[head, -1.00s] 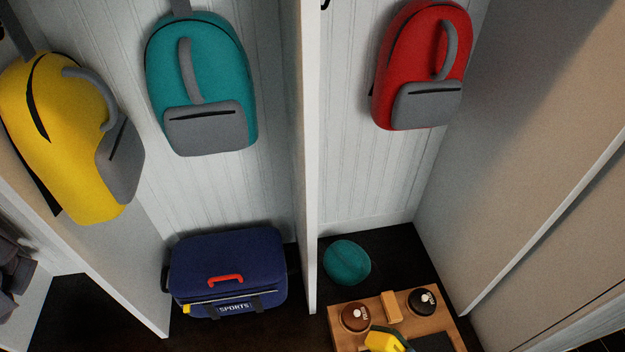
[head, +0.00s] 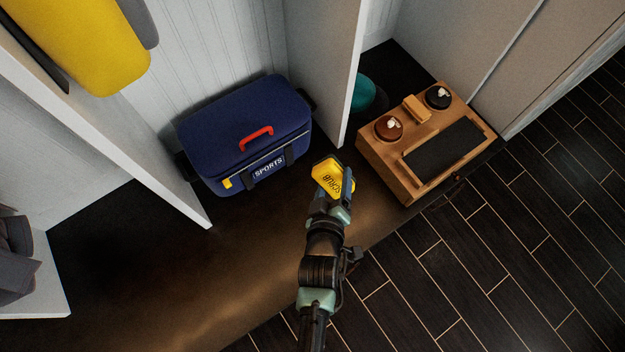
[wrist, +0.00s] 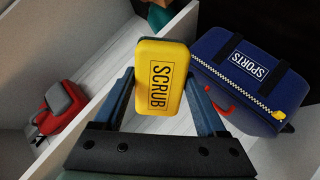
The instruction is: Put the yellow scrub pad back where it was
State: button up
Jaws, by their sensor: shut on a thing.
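The yellow scrub pad (head: 332,178) is a block with "SCRUB" printed on its face; it also shows in the wrist view (wrist: 161,80), where a dark layer edges its top. My gripper (head: 338,192) is shut on it, with one finger on each side, and holds it over the dark bench in front of the white divider. The wooden shoe-care box (head: 385,168) stands to the right of the pad. On its top are a brown round tin (head: 388,128), a black round tin (head: 438,97), a small wooden block (head: 416,108) and a dark rectangular panel (head: 443,150).
A navy sports bag (head: 245,130) sits on the bench left of the divider (head: 350,70). A teal round thing (head: 366,94) lies partly hidden behind the divider. A yellow backpack (head: 85,45) hangs upper left. The bench (head: 140,270) is bare at front left.

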jog(key=s+a+f+g+b, duration=0.1)
jog(key=s+f+g+b, duration=0.1)
jog(key=f+g+b, duration=0.2)
jog(key=s+a+f+g+y+b, duration=0.1)
jog(key=f+g+b, duration=0.3)
jog(key=f+b, duration=0.6)
jog(key=s+a+f+g+b, duration=0.1)
jog(key=s+f+g+b, duration=0.3)
jog(key=f, duration=1)
jog(key=shift+f+y+b, duration=0.1)
jog(key=shift+y+b, duration=0.3)
jog(key=shift+b, duration=1.25)
jog(key=o, duration=1.1)
jog(key=shift+r, duration=0.2)
